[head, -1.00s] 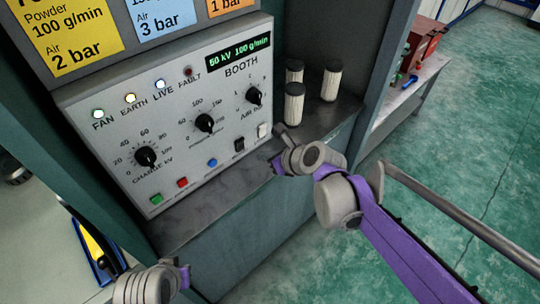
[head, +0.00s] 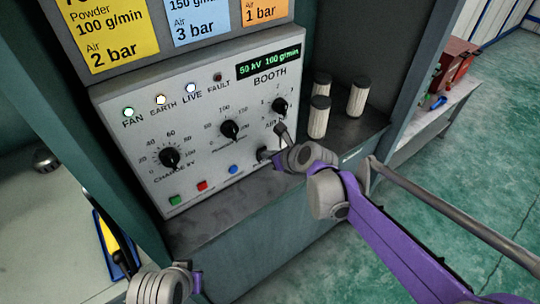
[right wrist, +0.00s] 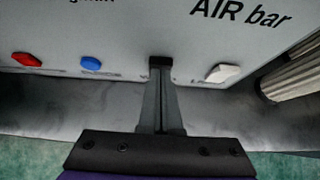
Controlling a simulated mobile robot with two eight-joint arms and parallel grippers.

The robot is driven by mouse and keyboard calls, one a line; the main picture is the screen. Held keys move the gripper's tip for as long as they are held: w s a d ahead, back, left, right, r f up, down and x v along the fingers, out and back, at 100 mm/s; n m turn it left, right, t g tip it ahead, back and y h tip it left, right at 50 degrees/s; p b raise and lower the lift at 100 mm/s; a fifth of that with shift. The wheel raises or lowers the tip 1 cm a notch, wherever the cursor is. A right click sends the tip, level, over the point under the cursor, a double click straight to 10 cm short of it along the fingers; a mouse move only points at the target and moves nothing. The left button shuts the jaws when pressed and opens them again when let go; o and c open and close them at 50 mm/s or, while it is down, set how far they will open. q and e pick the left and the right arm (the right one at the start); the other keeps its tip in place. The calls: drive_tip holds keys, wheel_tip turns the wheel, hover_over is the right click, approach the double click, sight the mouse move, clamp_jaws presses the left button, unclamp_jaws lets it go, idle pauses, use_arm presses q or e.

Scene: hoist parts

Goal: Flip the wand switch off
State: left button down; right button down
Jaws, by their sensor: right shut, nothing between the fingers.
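The grey control panel (head: 190,125) faces me in the head view. My right gripper (head: 268,155) is shut and empty, at the panel's lower right. In the right wrist view, its shut fingers (right wrist: 160,85) reach to a small black piece (right wrist: 160,62) on the panel, which looks like the black rocker switch; I cannot tell whether they touch. A white rocker switch (right wrist: 222,73) sits to its right. The wand label cannot be read, and the black switch's position is hidden. My left gripper (head: 190,277) shows only in part at the bottom; its fingers are unclear.
Red (head: 202,186) and blue (head: 233,169) buttons sit left of my right gripper, with a green one (head: 174,200) farther left. Dials are above. Several pale cylinders (head: 319,117) stand on the ledge to the right. A narrow ledge (head: 215,220) runs below the panel.

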use_arm(q)
drive_tip(key=shift+r, duration=0.1)
use_arm(e)
drive_tip(key=shift+w+a+r, duration=0.1)
drive_tip(key=shift+r, duration=0.05)
drive_tip(key=shift+r+p, duration=0.55)
drive_tip(key=shift+r, duration=0.2)
use_arm(q)
drive_tip(key=shift+r, duration=0.55)
